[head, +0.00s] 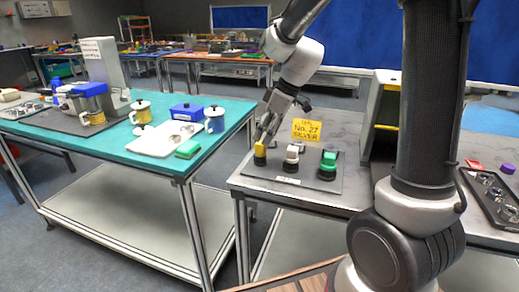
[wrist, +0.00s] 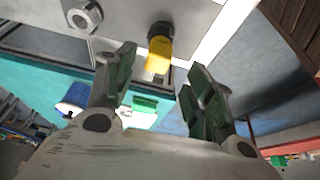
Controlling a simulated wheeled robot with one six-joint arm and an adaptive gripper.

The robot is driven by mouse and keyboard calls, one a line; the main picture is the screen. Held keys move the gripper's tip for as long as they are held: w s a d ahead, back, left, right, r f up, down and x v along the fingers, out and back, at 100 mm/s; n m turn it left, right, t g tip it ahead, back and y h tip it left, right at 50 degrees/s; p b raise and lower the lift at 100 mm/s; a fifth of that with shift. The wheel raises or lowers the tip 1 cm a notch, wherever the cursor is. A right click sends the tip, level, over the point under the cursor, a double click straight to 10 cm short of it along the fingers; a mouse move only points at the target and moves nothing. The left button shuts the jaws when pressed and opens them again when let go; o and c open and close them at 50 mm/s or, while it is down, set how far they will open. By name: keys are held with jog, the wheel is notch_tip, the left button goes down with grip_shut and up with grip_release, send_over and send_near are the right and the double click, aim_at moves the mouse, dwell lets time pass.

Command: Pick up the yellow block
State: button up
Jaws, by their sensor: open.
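The yellow block (head: 260,150) sits on a round black base on the grey board of the grey table, at the left of a row of three blocks. My gripper (head: 266,133) is just above and beside it, fingers pointing down. In the wrist view, the yellow block (wrist: 158,56) shows in the gap between the two green-padded fingertips of my open gripper (wrist: 163,68), beyond them. No contact is visible. The fingers hold nothing.
A white block (head: 292,153) and a green block (head: 328,160) stand on similar bases to the right. A yellow sign (head: 306,130) stands behind them. A teal table (head: 85,150) with a white tray (head: 160,143) and mugs is at left.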

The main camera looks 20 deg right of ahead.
aim_at(261, 142)
jog(key=x, duration=0.5)
jog(key=shift+w+f, duration=0.1)
jog(key=shift+w, duration=0.15)
jog(key=c, duration=1.1)
